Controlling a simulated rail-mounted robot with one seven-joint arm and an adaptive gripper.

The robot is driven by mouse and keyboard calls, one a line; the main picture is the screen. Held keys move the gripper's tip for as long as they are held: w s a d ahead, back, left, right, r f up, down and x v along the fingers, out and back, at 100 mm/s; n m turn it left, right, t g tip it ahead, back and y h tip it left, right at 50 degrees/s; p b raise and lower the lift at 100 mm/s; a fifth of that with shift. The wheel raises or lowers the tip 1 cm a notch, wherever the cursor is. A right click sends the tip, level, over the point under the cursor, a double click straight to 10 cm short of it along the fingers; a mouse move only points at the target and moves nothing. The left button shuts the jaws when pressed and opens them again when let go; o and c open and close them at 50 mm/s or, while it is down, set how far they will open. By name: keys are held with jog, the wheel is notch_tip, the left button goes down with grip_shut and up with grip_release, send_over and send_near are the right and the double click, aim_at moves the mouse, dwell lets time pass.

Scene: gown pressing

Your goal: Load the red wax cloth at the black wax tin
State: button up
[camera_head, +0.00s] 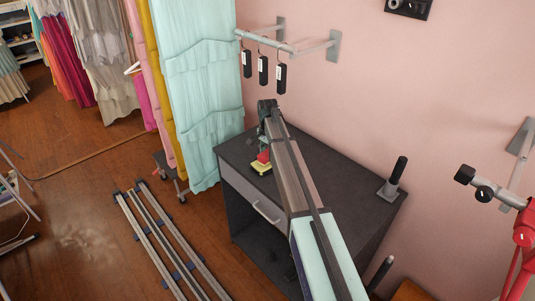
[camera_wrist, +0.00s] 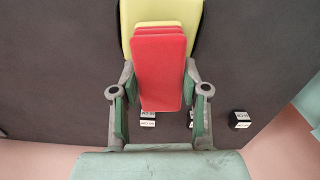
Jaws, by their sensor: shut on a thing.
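The red wax cloth (camera_wrist: 160,70) is a folded, layered red pad between the fingers of my gripper (camera_wrist: 160,90) in the wrist view. My gripper is shut on it from both sides. In the head view the red cloth (camera_head: 263,157) shows as a small patch below my gripper (camera_head: 265,145), over the dark table. A yellow block (camera_wrist: 185,12) lies beyond and partly under the cloth; it also shows in the head view (camera_head: 261,168). I cannot tell whether cloth and block touch. A dark shape borders the yellow block, but I cannot make out the black wax tin for certain.
The dark table (camera_head: 345,182) has a drawer at its front and a black upright post (camera_head: 397,172) at its right. Three black tags (camera_head: 263,70) hang from a wall rail above. Small black labelled pieces (camera_wrist: 239,119) show beside my fingers. A turquoise gown (camera_head: 205,90) hangs at the left.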

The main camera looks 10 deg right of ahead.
jog(key=shift+r+p, duration=1.45)
jog(key=shift+r, duration=2)
